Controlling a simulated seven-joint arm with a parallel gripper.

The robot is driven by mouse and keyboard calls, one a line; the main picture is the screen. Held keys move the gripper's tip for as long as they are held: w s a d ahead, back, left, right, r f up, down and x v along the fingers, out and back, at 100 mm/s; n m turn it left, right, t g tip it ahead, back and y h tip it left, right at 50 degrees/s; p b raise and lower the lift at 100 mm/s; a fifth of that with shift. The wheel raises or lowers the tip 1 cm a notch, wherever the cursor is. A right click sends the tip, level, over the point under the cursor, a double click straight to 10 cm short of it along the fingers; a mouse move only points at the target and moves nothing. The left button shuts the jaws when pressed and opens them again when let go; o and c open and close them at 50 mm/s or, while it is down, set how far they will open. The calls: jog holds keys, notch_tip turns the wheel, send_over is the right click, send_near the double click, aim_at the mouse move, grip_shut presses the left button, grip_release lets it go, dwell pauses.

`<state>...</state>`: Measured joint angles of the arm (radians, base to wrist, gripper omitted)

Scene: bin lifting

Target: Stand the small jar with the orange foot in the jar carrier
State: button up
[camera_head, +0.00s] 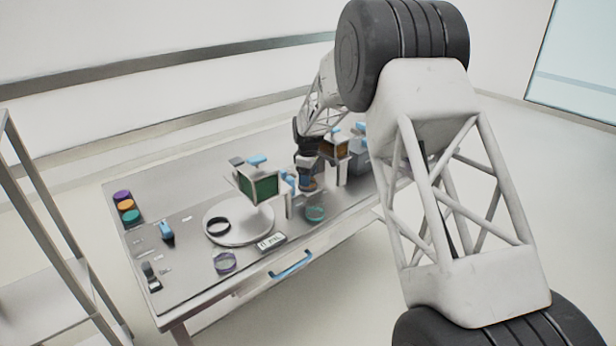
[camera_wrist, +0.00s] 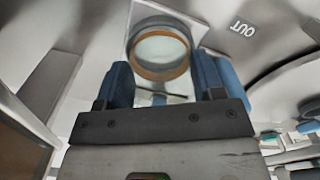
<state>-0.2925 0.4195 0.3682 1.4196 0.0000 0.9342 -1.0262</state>
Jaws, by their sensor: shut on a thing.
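My gripper (camera_head: 308,184) is low over the right part of the table. In the wrist view its two blue fingers (camera_wrist: 161,78) are on either side of the small jar with the orange foot (camera_wrist: 160,72), which appears as a pale disc inside an orange ring. The gripper is shut on this jar. In the head view the jar is mostly hidden by the gripper, and I cannot tell its height above the surface. I cannot clearly identify the jar carrier in either view.
A green-sided box (camera_head: 260,186) stands by a round plate (camera_head: 240,236) bearing a black ring (camera_head: 218,227). Purple, orange and teal discs (camera_head: 127,205) line the left. An OUT marking (camera_wrist: 242,28) shows.

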jog(key=shift+f, duration=0.45)
dwell(1.1)
jog(key=o, duration=1.2)
jog(key=shift+r, duration=0.1)
jog(key=shift+r, duration=3.9)
